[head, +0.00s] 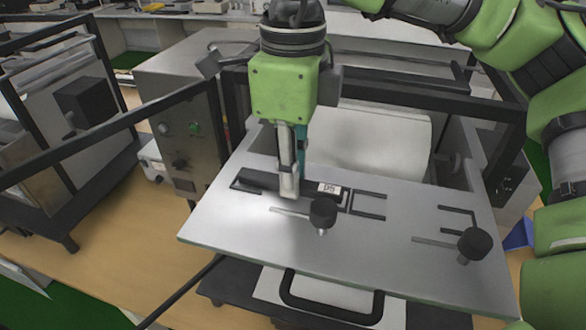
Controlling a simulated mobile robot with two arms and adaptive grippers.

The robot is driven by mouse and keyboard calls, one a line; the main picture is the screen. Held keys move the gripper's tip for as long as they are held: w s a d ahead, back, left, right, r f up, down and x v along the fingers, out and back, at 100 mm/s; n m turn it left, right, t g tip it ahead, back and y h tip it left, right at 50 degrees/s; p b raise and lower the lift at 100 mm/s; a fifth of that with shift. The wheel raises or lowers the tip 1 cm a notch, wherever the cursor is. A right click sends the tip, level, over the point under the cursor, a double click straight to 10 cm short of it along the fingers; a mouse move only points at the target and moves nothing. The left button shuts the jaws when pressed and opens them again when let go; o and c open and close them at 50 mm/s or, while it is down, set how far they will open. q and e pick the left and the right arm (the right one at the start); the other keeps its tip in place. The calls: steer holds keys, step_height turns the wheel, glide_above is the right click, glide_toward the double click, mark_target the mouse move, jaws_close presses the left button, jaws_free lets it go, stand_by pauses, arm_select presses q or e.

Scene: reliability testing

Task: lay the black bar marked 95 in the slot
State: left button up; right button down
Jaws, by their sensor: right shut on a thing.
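My right gripper (289,190) points straight down over the silver plate (225,230). It is shut on the black bar marked 95 (328,188), whose white label shows just to the right of the fingers. The bar lies low at the plate, lengthwise along a black-outlined slot (238,184) at the plate's left back. The fingers hide the bar's middle, and I cannot tell if the bar rests fully down in the slot. My left gripper is not in view.
Two black knobs, one (322,212) just in front of the bar and one (474,243) at the right, stand on the plate. Another outlined slot (370,204) lies right of the bar. A black handle (330,308) is in front. A metal control box (185,140) stands at left.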

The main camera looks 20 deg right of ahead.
steer(key=c, duration=2)
jaws_free()
steer(key=shift+w, duration=0.1)
step_height(320, 180, up, 12)
steer(key=shift+r, duration=0.15)
